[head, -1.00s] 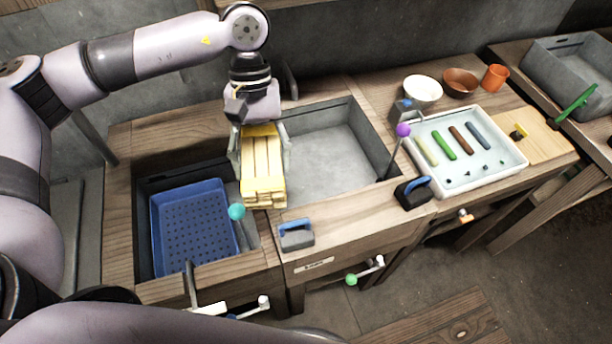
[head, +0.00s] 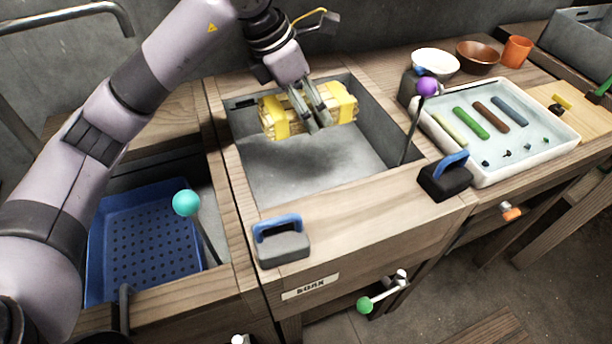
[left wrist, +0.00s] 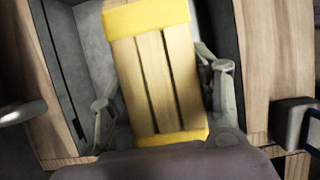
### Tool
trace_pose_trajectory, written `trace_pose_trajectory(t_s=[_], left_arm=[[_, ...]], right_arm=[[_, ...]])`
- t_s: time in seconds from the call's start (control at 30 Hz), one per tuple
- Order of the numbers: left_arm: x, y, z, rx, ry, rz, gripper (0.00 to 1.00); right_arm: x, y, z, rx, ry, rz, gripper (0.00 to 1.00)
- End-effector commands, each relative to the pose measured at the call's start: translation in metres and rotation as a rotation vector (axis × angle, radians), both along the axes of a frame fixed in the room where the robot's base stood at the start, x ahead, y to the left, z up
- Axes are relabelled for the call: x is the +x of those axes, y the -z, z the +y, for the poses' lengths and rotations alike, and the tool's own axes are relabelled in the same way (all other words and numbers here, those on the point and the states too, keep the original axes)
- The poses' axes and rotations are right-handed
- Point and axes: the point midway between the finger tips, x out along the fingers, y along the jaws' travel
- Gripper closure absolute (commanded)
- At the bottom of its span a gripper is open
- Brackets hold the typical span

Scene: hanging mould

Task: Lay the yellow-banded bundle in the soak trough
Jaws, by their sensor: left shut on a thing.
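The yellow-banded bundle (head: 284,116) is a stack of pale wooden strips with a yellow band near each end. My left gripper (head: 314,118) is shut on its middle. The bundle is held roughly level over the soak trough (head: 290,177), a grey basin set in the wooden bench with a label reading "SOAK" on its front. A shadow lies on the trough floor below it, so it appears to hang above the floor. In the left wrist view the bundle (left wrist: 158,80) lies between the two fingers. My right gripper is not in view.
A blue perforated basket (head: 150,235) sits in the left basin. Levers with a teal knob (head: 187,203) and a purple knob (head: 427,86) stand beside the trough. Blue-handled blocks (head: 282,242) (head: 445,178) rest on the bench. A white tray (head: 556,143) of coloured bars is right.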

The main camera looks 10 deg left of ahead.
Motion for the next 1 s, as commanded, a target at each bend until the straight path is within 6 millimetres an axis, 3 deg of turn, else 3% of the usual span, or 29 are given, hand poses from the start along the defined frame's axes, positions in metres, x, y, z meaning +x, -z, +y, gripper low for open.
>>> trace_pose_trajectory(t_s=[0.3, 0.5, 0.77, 1.0], left_arm=[[-0.002, 0.086, 0.001, 0.002, -0.001, 0.008, 0.74], [-0.002, 0.130, 0.001, 0.002, 0.000, 0.006, 0.74], [-0.001, 0.151, 0.000, 0.001, 0.002, 0.004, 0.74], [-0.001, 0.185, 0.000, 0.001, 0.001, 0.004, 0.74]], right_arm=[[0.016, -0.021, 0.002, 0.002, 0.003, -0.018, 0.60], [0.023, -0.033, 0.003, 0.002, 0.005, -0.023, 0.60], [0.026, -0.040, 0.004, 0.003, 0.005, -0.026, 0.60], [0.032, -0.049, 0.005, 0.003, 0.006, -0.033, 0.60]])
